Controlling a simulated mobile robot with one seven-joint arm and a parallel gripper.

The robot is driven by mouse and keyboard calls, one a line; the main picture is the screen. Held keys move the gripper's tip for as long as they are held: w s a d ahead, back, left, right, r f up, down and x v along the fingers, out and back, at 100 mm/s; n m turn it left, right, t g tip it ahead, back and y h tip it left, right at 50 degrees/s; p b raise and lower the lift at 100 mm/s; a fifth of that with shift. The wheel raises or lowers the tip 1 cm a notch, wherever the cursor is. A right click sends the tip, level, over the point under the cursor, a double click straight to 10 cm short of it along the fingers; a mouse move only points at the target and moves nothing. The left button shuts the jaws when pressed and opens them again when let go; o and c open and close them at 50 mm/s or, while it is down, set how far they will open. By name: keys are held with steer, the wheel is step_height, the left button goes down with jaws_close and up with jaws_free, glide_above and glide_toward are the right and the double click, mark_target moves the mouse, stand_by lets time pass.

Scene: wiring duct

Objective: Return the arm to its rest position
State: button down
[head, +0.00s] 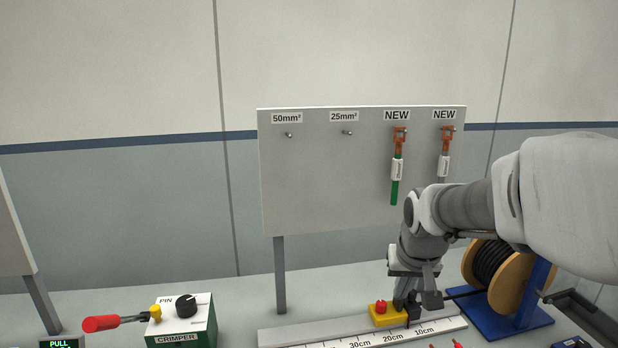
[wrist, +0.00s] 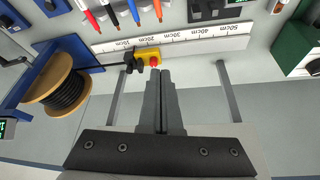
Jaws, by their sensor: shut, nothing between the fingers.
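My arm reaches in from the right in the head view, bent downward at the wrist. My gripper (head: 405,300) points down over the workbench, beside a yellow box with a red button (head: 382,314). In the wrist view my gripper (wrist: 160,73) has its two grey fingers together, with nothing between them. The yellow box (wrist: 149,54) lies just beyond the fingertips there; whether they touch it I cannot tell. In the head view my arm hides part of the bench and the board's lower right.
A board (head: 330,180) on posts holds two hanging cables, one green (head: 395,190). A cable spool (head: 493,270) on a blue stand is close right of my gripper. A ruler strip (head: 350,334) runs along the bench. A crimper (head: 182,322) with a red handle stands left.

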steer(key=s+a+r, duration=0.1)
steer(key=s+r, duration=0.1)
steer(key=s, duration=0.8)
steer(key=s+a+r+n, duration=0.1)
steer(key=s+a+r, duration=0.1)
steer(key=s, duration=0.8)
steer(key=shift+s+r+t+y, duration=0.15)
steer(key=shift+s+t+y, duration=0.15)
steer(key=shift+s+t, duration=0.1)
steer(key=shift+a, duration=0.1)
